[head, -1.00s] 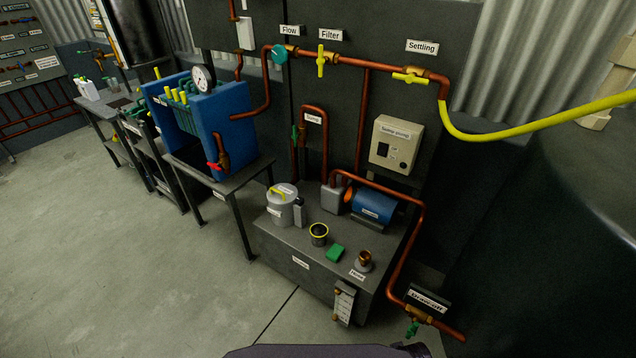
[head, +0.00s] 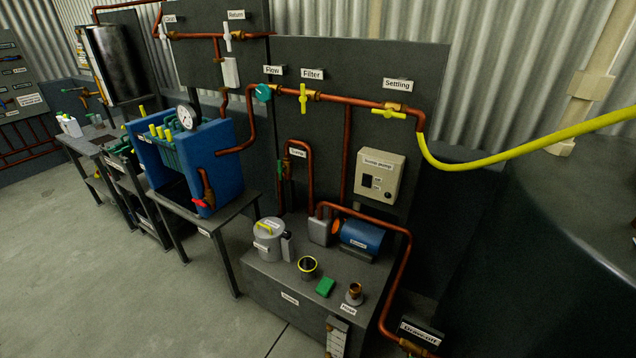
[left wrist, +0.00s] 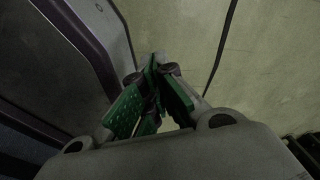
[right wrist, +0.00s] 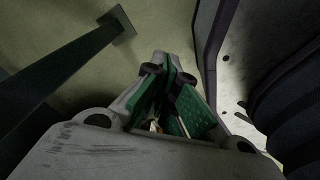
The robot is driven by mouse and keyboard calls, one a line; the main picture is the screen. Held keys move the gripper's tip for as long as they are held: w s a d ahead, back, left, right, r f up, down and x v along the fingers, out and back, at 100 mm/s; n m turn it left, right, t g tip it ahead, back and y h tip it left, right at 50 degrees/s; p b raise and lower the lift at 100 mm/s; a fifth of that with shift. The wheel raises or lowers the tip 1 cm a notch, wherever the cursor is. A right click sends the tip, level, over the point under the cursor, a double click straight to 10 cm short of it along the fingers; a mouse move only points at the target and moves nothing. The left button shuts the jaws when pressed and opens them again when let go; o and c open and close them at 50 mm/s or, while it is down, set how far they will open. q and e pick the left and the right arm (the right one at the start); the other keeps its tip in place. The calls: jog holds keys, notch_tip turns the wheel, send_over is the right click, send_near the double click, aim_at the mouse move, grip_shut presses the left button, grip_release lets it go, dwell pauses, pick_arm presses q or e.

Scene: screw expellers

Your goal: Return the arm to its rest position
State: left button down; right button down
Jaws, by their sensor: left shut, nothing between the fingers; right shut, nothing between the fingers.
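My left gripper (left wrist: 158,85) shows in the left wrist view. Its green-padded fingers are together with nothing between them, and it points down over the bare floor. My right gripper (right wrist: 168,75) shows in the right wrist view. Its fingers are also together and empty, above the floor. Neither gripper nor arm shows in the head view, so their place relative to the equipment there cannot be told.
The blue filter press (head: 222,160) stands on a table to the left. A yellow hose (head: 500,158) runs right. Floor (head: 130,300) at lower left is clear.

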jog(key=s+d+f, duration=0.3)
jog(key=s+f, duration=0.1)
jog(key=s, duration=0.4)
jog(key=shift+s+d, duration=0.15)
jog(key=shift+s, duration=0.25)
dwell(0.8)
